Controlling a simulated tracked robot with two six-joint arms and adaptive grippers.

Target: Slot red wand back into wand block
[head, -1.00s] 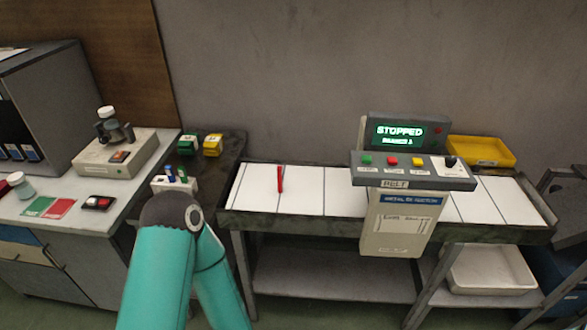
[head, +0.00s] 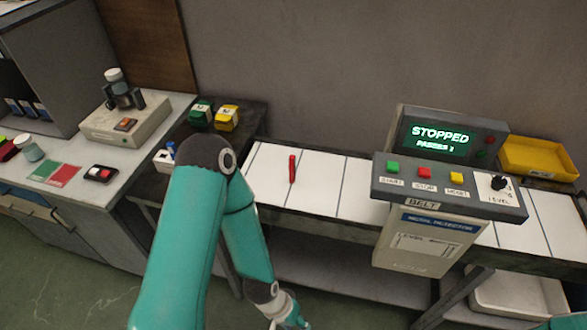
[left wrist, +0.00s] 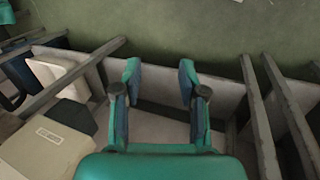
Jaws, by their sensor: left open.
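The red wand (head: 292,169) lies on the white belt (head: 320,187), left of the metal detector, in the head view. The white wand block (head: 162,161) stands on the dark table left of the belt. My left arm's elbow hides much of the block; a blue wand top (head: 171,147) shows in it. My left gripper (left wrist: 159,85) is open and empty in the left wrist view, its fingers apart over the shelf and floor below the belt. In the head view it is low at the bottom edge, well below the wand. My right gripper is not in view.
The metal detector (head: 430,240) and its button panel (head: 450,188) straddle the belt, its screen reading STOPPED. Green (head: 201,113) and yellow (head: 228,117) blocks stand behind the wand block. A yellow tray (head: 540,158) is at the right. The belt around the wand is clear.

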